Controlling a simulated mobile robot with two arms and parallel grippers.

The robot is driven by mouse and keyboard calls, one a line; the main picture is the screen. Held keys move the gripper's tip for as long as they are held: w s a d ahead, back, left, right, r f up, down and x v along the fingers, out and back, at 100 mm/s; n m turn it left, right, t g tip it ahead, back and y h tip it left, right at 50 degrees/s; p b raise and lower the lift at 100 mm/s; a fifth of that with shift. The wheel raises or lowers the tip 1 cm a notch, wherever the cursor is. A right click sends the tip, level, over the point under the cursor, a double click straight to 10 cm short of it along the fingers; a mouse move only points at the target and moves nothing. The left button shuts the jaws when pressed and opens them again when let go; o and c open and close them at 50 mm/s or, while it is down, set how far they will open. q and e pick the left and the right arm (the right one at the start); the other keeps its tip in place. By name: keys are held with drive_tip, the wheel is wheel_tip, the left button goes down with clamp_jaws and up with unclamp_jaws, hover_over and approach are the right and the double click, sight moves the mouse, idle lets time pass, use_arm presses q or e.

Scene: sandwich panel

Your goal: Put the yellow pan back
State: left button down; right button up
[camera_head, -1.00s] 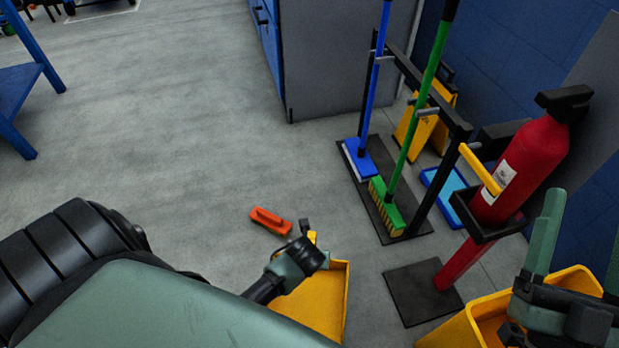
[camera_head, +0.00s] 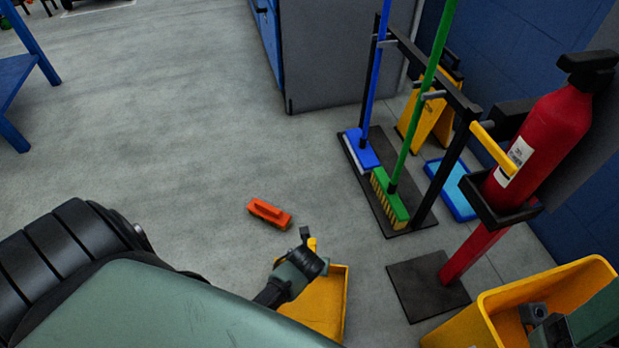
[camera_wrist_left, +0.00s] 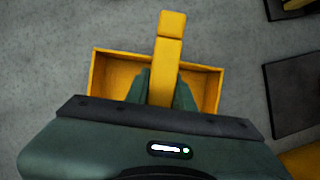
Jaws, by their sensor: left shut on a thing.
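The yellow pan (camera_head: 330,300) is at the bottom middle of the head view, open side up, with a yellow handle. It also shows in the left wrist view (camera_wrist_left: 108,72), where its handle (camera_wrist_left: 168,62) stands between my fingers. My left gripper (camera_head: 308,256) is shut on that handle; in the left wrist view its green fingers (camera_wrist_left: 160,92) are on both sides of it. Whether the pan touches the floor, I cannot tell. Part of my right arm (camera_head: 592,322) shows at the bottom right corner over a yellow bin; its fingertips are not clearly visible.
An orange brush (camera_head: 269,212) lies on the floor. A black rack (camera_head: 460,160) holds a blue broom (camera_head: 361,150) and a green broom (camera_head: 390,203). A red extinguisher (camera_head: 545,140) stands right of it. The yellow bin (camera_head: 590,278) is at the bottom right.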

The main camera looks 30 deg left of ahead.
use_arm(q)
drive_tip(key=shift+w, duration=0.1)
drive_tip(key=c, duration=1.2)
unclamp_jaws()
drive_tip(key=shift+f, duration=0.1)
